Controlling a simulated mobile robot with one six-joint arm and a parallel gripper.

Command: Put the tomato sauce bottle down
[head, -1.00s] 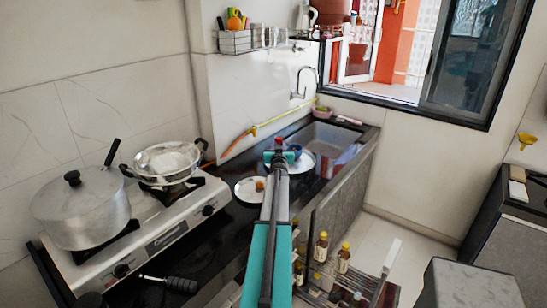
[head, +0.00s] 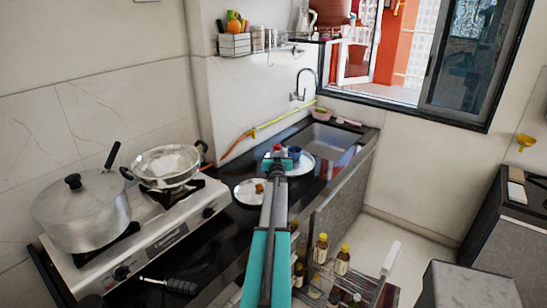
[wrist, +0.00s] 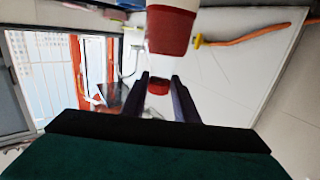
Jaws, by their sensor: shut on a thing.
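The tomato sauce bottle shows in the head view as a small red top (head: 277,149) at the far end of my arm. My gripper (head: 279,162) is above the black counter, by a white plate and a blue cup. In the wrist view, my gripper (wrist: 160,85) is shut around a red part of the bottle (wrist: 158,87). A wider red and white part (wrist: 172,30) shows above it in the picture. The bottle's lower part is hidden behind my gripper in the head view, and I cannot tell whether it touches the counter.
The blue cup (head: 295,152) is close on the right, by the sink (head: 328,144). A stove (head: 160,245) with pots stands left. Below is an open rack of bottles (head: 342,260).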

